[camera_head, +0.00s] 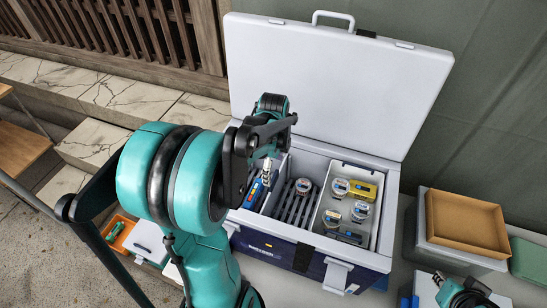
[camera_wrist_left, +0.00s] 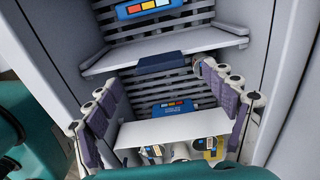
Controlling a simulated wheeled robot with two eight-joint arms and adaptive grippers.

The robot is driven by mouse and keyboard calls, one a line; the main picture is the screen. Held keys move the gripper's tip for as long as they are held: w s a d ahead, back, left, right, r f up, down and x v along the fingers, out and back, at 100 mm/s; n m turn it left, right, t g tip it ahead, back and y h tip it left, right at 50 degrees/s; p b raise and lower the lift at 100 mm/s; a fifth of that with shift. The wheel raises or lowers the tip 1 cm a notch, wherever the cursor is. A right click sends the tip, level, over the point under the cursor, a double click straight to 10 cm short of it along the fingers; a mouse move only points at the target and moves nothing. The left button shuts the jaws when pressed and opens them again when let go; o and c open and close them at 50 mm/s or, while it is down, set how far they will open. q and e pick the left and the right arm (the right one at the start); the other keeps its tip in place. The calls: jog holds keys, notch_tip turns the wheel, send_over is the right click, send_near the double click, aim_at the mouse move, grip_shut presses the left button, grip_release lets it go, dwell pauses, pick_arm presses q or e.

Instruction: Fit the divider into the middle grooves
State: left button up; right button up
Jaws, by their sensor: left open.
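The divider (camera_wrist_left: 212,45) is a pale grey panel with a dark blue grip (camera_wrist_left: 160,65) on its edge. In the left wrist view it stands across the cooler's slatted inside, and it looks upright. My left gripper (camera_wrist_left: 163,88) is open, with its padded fingers spread to either side of the blue grip, not closed on it. In the head view the left gripper (camera_head: 267,168) reaches down into the left part of the open cooler (camera_head: 337,250), and my arm hides much of that side. Whether the divider sits in grooves cannot be seen. My right gripper (camera_head: 466,293) is partly in view at bottom right.
A white tray (camera_head: 322,213) with several jars and a yellow box (camera_head: 362,190) fills the cooler's right side. A blue ice pack (camera_head: 254,192) is at the left. The lid (camera_head: 335,85) stands open behind. A brown box (camera_head: 465,222) is on the right.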

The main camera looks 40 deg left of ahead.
pick_arm(q)
notch_tip(320, 180, up, 7)
jog(key=shift+f, duration=0.15)
dwell(0.6)
